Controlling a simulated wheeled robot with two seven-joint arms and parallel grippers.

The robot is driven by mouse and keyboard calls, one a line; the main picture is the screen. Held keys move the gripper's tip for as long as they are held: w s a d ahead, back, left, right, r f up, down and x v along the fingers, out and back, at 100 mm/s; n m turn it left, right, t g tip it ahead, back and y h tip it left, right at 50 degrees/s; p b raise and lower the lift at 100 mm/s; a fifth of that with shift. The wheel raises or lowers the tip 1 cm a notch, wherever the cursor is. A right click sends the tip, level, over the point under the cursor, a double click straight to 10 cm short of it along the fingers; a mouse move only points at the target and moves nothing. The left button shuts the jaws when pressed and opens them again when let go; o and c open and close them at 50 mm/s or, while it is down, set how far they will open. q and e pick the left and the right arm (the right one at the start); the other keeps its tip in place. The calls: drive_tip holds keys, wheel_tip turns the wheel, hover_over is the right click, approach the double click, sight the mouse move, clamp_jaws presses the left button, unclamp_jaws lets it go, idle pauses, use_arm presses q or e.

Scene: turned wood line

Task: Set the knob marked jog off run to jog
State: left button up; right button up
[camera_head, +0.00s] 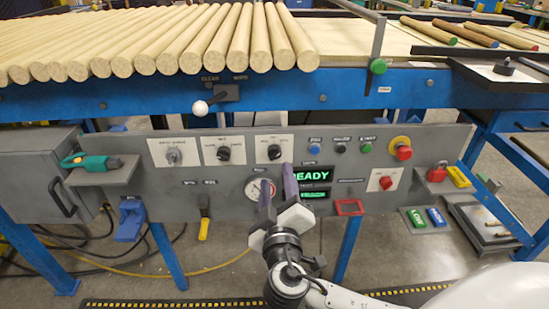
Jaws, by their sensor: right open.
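A grey control panel (330,150) carries several controls. Two black rotary knobs sit on white label plates, a right-hand one (274,152) and a middle one (223,153). A grey rotary knob (173,156) is on a third plate at the left. The lettering is too small to tell which knob is marked jog off run, and the pointer settings are unclear. My right gripper (277,178) reaches up from below, open and empty. Its two dark fingers end just below the right-hand black knob, apparently not around it. My left gripper is not in view.
A white-ball lever (201,107) stands above the panel, under wooden rods (150,45).

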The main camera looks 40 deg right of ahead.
sight(274, 156)
drive_tip(key=x, duration=0.8)
drive_tip(key=shift+w+d+f, duration=0.1)
drive_tip(key=shift+w, duration=0.15)
drive_tip(key=c, duration=1.1)
drive_tip(key=shift+o, duration=0.2)
